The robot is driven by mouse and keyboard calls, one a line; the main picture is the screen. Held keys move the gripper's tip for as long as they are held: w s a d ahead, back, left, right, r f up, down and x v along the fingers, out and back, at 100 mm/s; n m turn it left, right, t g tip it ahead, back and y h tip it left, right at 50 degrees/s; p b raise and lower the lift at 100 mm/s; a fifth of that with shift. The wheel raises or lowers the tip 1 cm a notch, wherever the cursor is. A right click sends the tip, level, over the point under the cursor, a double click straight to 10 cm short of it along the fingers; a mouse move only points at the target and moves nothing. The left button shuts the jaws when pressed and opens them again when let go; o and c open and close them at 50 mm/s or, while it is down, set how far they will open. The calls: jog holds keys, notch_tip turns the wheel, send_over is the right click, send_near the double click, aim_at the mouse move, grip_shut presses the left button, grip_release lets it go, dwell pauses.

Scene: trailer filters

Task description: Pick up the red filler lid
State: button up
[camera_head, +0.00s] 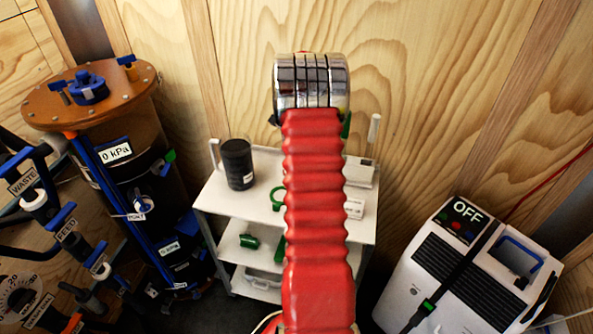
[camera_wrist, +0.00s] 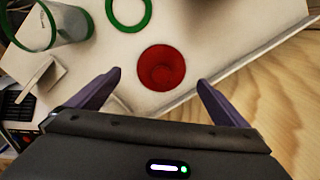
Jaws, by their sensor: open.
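The red filler lid (camera_wrist: 162,68) shows in the wrist view as a round red disc with a recessed middle, lying on the white shelf top. My gripper (camera_wrist: 160,88) is open, with its two dark fingers spread to either side and nearer the camera than the lid. Nothing is between the fingers' grip, and the lid appears just beyond the fingertips. In the head view my red-sleeved arm covers the middle of the cart, and neither the lid nor the fingers can be made out there.
A white cart (camera_head: 262,222) stands against the wooden wall, with a black canister (camera_head: 237,163) on top. In the wrist view, a green ring (camera_wrist: 129,12) and a clear green-rimmed container (camera_wrist: 62,26) lie near the lid. A machine marked OFF (camera_head: 470,270) stands right.

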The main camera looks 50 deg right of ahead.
notch_tip(320, 180, down, 5)
jog(key=shift+w+d+r, duration=0.1)
jog(key=shift+d, duration=0.05)
jog(key=shift+c, duration=0.4)
jog(key=c, duration=1.1)
jog(key=shift+r, duration=0.1)
notch_tip(320, 180, up, 10)
jog(key=shift+f, duration=0.1)
dwell(0.8)
